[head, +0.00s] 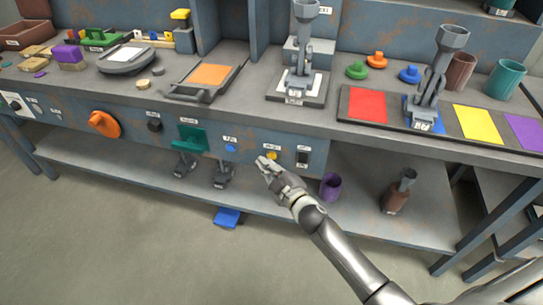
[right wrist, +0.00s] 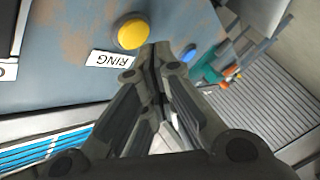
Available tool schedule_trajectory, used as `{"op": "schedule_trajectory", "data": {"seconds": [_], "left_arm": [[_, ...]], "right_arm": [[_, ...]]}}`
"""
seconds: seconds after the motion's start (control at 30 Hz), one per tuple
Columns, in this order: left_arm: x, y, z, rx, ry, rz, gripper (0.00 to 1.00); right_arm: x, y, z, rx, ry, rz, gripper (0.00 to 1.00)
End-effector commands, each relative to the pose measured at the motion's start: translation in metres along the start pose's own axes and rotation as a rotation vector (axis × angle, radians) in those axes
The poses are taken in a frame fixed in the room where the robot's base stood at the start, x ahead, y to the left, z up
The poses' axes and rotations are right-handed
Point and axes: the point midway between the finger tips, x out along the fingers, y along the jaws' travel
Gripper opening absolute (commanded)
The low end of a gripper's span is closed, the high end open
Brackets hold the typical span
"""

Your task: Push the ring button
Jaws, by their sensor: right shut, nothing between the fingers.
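The ring button is a yellow round button (right wrist: 131,31) on the grey-blue front panel, with a white label reading RING (right wrist: 112,59) beside it in the right wrist view. In the head view the yellow button (head: 272,156) is small and sits under its label on the bench front. My right gripper (head: 262,163) is shut and empty, with its tips just left of and below the button there. In the right wrist view the shut fingers (right wrist: 158,52) end close beside the button; I cannot tell whether they touch it. My left gripper is not in view.
A blue button (head: 230,148) lies left of the yellow one, and a dark switch (head: 302,158) lies right. A green part (head: 190,138) and an orange knob (head: 104,123) are further left. A purple cup (head: 330,187) stands on the lower shelf.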

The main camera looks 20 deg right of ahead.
Motion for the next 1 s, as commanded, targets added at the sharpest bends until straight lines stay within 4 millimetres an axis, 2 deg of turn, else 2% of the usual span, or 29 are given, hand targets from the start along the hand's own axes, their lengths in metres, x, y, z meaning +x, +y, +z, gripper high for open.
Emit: {"op": "schedule_trajectory", "data": {"seconds": [0.27,0.73,1.0], "left_arm": [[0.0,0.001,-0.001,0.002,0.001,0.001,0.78],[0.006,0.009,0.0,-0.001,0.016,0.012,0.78],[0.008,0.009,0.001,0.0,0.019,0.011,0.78]], "right_arm": [[-0.001,-0.001,-0.001,0.001,0.0,-0.001,0.0],[-0.031,-0.023,-0.022,0.003,0.0,-0.002,0.0],[-0.035,-0.026,-0.025,0.001,0.0,0.0,0.0]]}}
